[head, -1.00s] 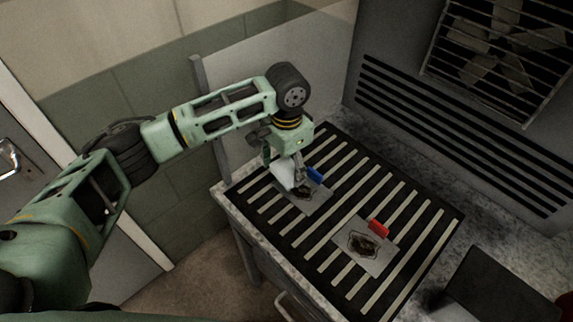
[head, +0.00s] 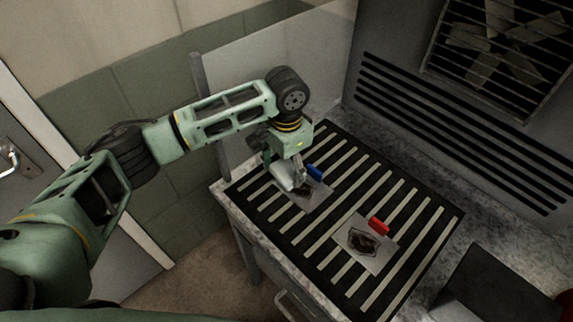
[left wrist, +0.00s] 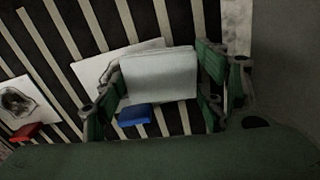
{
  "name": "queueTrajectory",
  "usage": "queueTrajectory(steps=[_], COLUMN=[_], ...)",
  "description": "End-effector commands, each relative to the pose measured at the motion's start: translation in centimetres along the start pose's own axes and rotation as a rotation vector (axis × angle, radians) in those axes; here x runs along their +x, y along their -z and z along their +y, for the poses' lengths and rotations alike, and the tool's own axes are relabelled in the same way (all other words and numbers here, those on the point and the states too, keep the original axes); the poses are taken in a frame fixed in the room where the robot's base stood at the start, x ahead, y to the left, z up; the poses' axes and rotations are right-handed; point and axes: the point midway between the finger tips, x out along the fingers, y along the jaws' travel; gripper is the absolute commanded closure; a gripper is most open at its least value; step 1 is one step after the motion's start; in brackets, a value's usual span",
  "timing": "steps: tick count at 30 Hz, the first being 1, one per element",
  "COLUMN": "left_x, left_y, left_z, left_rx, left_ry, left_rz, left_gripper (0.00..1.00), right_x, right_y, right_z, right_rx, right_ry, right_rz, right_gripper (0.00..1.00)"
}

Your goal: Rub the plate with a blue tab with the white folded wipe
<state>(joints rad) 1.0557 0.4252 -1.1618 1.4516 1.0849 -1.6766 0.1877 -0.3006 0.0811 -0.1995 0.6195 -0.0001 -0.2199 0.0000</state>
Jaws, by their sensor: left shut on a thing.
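The plate with a blue tab (head: 315,200) lies on the slatted bench top, with a dark stain on it. Its blue tab (head: 315,172) stands at its upper right edge. My left gripper (head: 289,175) is shut on the white folded wipe (head: 281,178), held over the upper left part of this plate. In the left wrist view the wipe (left wrist: 158,76) sits between the fingers and hides much of the plate (left wrist: 92,70); I cannot tell whether it touches the plate. My right gripper is not in view.
A second plate with a red tab (head: 366,245), also stained, lies nearer on the slatted bench top (head: 330,255). A dark box (head: 490,285) stands at the lower right. A clear panel (head: 270,70) and a vented wall (head: 450,130) bound the back.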

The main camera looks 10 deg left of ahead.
Motion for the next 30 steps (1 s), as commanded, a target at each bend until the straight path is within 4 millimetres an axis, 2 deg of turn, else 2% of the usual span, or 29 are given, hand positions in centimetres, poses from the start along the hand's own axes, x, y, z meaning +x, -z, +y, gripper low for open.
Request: queueTrajectory(steps=[13,24,30], left_x=[0.4,0.0,0.3], left_y=[0.0,0.4,0.5], left_z=[0.2,3.0,3.6], left_rx=[0.001,0.001,0.001], left_ry=[0.000,-0.001,0.000], left_rz=[0.000,-0.001,-0.001], left_gripper=[0.56,0.56,0.56], right_x=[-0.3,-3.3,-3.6], right_y=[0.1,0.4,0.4], right_z=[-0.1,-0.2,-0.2], right_rx=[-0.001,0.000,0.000], right_ry=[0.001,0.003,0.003], right_rz=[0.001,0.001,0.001], right_gripper=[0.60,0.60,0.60])
